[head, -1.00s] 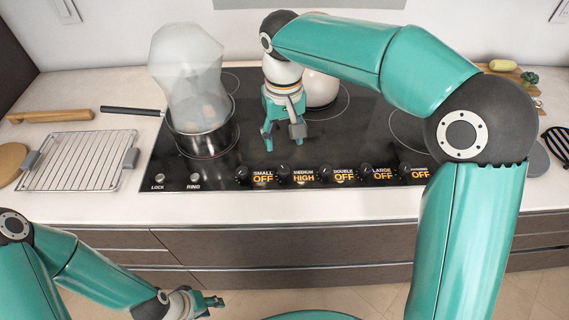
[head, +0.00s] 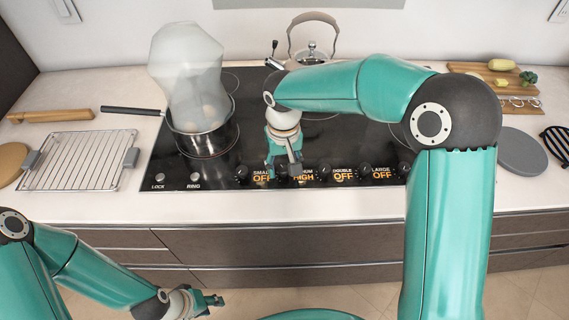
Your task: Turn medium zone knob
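The medium zone label (head: 303,178) on the cooktop's front control strip reads HIGH. Its knob, just left of the label, is mostly hidden by my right gripper (head: 284,172). My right gripper points down at that knob, with its fingers apart; I cannot tell whether they touch the knob. The SMALL display (head: 261,179), the DOUBLE display (head: 343,177) and the LARGE display (head: 382,174) read OFF. My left gripper (head: 214,301) is low at the front, away from the cooktop, and its finger gap is unclear.
A pot (head: 205,140) with a translucent bag-like object stands on the cooktop's left. A kettle (head: 313,50) is at the back. A wire rack (head: 80,160) lies on the left counter. A cutting board (head: 495,72) with food is at the back right.

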